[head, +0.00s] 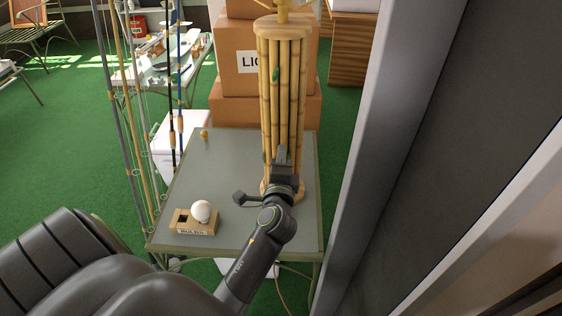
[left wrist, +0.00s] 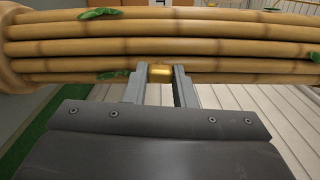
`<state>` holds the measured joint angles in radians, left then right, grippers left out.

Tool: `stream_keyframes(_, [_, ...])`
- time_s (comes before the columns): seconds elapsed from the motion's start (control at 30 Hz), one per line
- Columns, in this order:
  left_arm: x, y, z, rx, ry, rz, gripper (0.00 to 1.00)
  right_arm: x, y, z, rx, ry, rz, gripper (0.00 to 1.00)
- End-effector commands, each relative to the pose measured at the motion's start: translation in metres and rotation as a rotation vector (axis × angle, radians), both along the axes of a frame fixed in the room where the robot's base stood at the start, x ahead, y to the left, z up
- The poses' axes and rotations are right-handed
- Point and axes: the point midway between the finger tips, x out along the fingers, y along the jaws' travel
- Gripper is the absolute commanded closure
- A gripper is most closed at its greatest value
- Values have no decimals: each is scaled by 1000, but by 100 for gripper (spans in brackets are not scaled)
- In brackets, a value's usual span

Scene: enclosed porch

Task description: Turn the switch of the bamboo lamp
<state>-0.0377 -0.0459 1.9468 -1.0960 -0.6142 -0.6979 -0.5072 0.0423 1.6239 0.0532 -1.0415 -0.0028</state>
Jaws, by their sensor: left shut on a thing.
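The bamboo lamp (head: 268,85) stands upright toward the back right of the grey-green table. It is a bundle of tan bamboo poles with small green leaves, on a round wooden base. Its top is cut off by the picture edge. In the left wrist view the poles (left wrist: 215,48) run sideways across the top. A small brass switch (left wrist: 161,74) on the lamp's side sits between the fingers of my left gripper (left wrist: 160,76), which is shut on it. In the head view my left gripper (head: 283,160) is against the lower poles and hides the switch. My right gripper is not seen.
The table (head: 232,165) also holds a wooden box (head: 196,228) marked BULBS with a white bulb (head: 201,211), and a small brass piece (head: 204,134). Fishing rods (head: 128,120) stand along its left side. Cardboard boxes (head: 237,72) are stacked behind. A grey post (head: 385,110) rises close on the right.

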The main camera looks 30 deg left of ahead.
Motion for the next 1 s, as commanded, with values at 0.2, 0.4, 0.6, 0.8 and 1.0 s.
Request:
stream_keyframes(0.2, [0,0,0,-62,-39,0,99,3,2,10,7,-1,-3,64])
stream_keyframes(0.4, [0,0,0,-82,-52,0,99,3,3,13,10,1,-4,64])
stream_keyframes(0.6, [0,0,1,-86,-54,0,99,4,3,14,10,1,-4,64])
stream_keyframes(0.8, [0,0,1,-86,-54,0,73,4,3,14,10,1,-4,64])
stream_keyframes(1.0, [0,0,0,-84,-52,0,55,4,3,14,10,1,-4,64])
